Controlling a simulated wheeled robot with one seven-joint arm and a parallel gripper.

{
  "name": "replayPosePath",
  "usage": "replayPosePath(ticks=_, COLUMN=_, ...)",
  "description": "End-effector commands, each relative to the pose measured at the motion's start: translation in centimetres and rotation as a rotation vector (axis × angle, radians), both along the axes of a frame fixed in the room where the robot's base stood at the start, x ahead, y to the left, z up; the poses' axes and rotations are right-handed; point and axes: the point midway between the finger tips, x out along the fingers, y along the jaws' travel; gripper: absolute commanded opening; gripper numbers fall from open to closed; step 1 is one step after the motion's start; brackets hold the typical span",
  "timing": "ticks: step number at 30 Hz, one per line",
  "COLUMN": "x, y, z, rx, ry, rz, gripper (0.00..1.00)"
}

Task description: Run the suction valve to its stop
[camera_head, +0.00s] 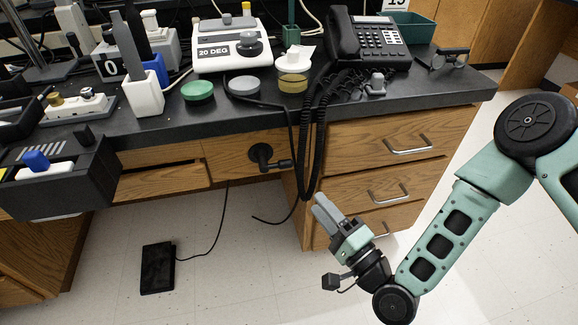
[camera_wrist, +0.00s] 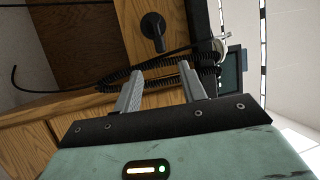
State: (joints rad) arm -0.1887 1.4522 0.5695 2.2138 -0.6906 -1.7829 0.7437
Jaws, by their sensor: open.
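A black lever valve (camera_head: 262,155) is mounted on the wooden cabinet front under the bench edge; it looks like the suction valve. My gripper (camera_head: 322,207) is in front of the drawers, below and right of the valve. In the wrist view my gripper (camera_wrist: 160,72) has its two fingers apart with nothing held between them. It does not touch the valve.
Black coiled cords (camera_head: 309,140) hang over the bench edge between the valve and the drawers, and cross beyond my fingertips in the wrist view (camera_wrist: 150,68). Drawers with metal handles (camera_head: 408,146) are at the right. A black pedal-like box (camera_head: 157,268) lies on the floor.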

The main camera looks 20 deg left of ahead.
Motion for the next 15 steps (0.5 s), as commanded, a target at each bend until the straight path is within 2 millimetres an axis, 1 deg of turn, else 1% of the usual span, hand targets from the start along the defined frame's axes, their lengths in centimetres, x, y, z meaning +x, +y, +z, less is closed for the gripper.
replayPosePath(ticks=1, x=0.7, y=0.9, z=0.2, rx=0.001, ry=-0.005, rz=0.001, gripper=0.41)
replayPosePath(ticks=3, x=1.5, y=2.2, z=0.5, rx=0.001, ry=-0.005, rz=0.001, gripper=0.41)
replayPosePath(ticks=15, x=6.1, y=8.6, z=1.9, rx=-0.001, ry=-0.003, rz=0.001, gripper=0.41)
